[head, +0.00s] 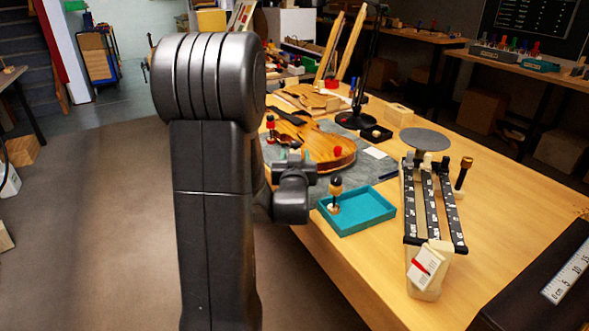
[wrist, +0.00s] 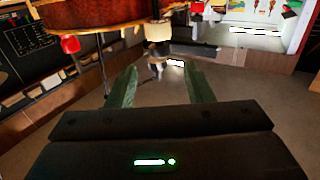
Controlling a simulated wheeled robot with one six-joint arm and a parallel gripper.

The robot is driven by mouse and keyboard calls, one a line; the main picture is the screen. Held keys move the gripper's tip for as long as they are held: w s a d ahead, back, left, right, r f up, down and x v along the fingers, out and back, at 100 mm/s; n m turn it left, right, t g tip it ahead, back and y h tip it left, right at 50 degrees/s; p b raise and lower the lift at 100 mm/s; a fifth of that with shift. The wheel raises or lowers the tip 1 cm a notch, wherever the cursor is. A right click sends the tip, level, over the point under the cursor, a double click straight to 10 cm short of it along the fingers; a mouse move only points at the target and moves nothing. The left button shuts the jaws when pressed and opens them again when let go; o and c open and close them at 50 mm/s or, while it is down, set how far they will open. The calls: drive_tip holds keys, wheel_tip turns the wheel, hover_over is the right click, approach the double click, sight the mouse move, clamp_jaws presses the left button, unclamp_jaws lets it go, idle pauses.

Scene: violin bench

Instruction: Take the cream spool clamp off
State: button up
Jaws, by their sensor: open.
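The violin body (head: 315,142) lies on a grey mat on the bench, and its dark red edge (wrist: 90,16) spans the top left of the wrist view. The cream spool clamp (wrist: 158,31) shows at that edge in the wrist view, with a dark part and a pale end below it. My gripper (wrist: 160,88) is open, its two green fingers apart and empty. The cream clamp is ahead of the gap between them, not gripped. In the head view my arm blocks much of this area, and I cannot clearly make the cream clamp out.
A teal tray (head: 372,216) at the bench's near edge holds a dark-topped spool clamp (head: 335,192). A red clamp (wrist: 70,44) is left of the cream one. A black lamp stand (head: 369,65) rises behind the violin.

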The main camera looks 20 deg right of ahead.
drive_tip(key=v, duration=0.6)
drive_tip(key=shift+o, duration=0.2)
drive_tip(key=shift+s+a, duration=0.1)
